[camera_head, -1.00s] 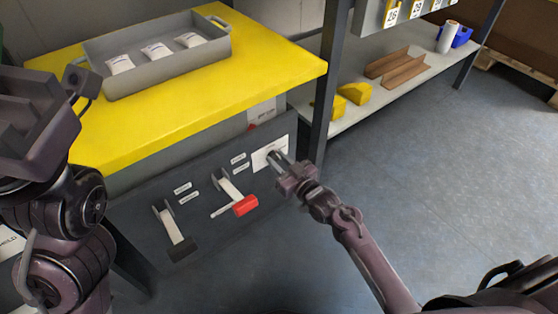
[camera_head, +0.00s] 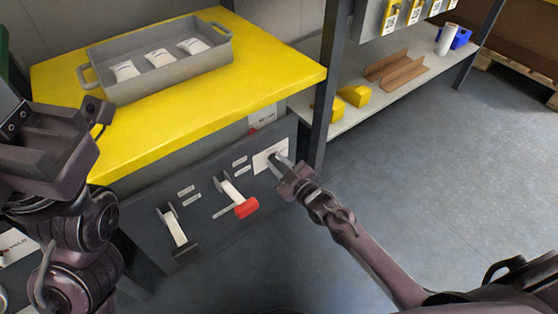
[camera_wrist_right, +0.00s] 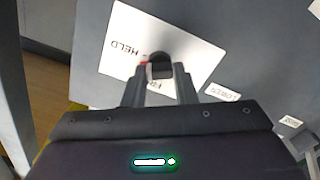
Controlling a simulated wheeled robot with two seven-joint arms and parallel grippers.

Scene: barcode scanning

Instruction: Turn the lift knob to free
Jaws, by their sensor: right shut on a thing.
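The lift knob (camera_wrist_right: 160,65) is black and sits on a white plate (camera_wrist_right: 190,45) in the right wrist view. The plate reads HELD, upside down, on the left; a second label nearer the gripper is partly covered. A small red mark shows beside the knob, towards HELD. My right gripper (camera_wrist_right: 160,80) has a finger on each side of the knob and is shut on it. In the head view my right gripper (camera_head: 278,162) reaches the white plate (camera_head: 262,158) and hides the knob. My left arm stands at the left edge; its fingers cannot be made out.
On the same dark panel are a red-handled lever (camera_head: 244,208) and a black-handled lever (camera_head: 184,250). Above is a yellow bench top (camera_head: 190,118) with a grey tray (camera_head: 160,88) of white packets. A shelf post (camera_head: 325,120) stands close to my right gripper. Open floor lies right.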

